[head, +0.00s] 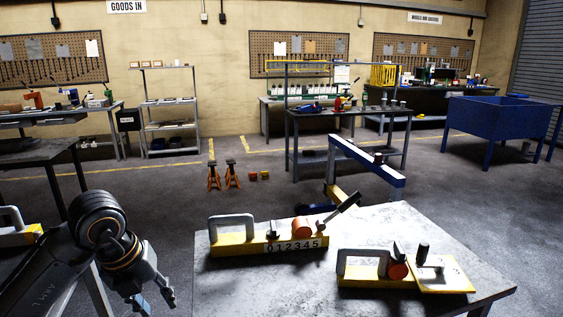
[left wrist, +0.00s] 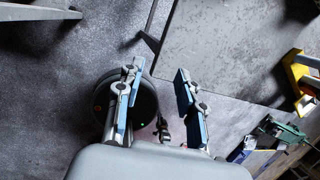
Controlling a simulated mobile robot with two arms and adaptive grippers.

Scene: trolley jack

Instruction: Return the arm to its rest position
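My left gripper (head: 155,300) is at the lower left of the head view, left of the grey table's near-left edge. In the left wrist view its two fingers (left wrist: 158,105) stand apart, with nothing between them. The grey table (head: 240,290) carries two yellow-based devices. The left device (head: 225,248) bears the digits 012345, a grey handle, an orange cylinder and a tilted lever. The right device (head: 445,280) has a grey handle, an orange cylinder and a black knob. My left gripper touches neither. My right gripper is not in view.
A blue and white wheeled frame (head: 365,160) stands just behind the table. Orange jack stands (head: 214,177) are on the floor beyond. A dark bench (head: 40,155) is at the left, and a blue bin (head: 500,118) at the right. The floor between is mostly clear.

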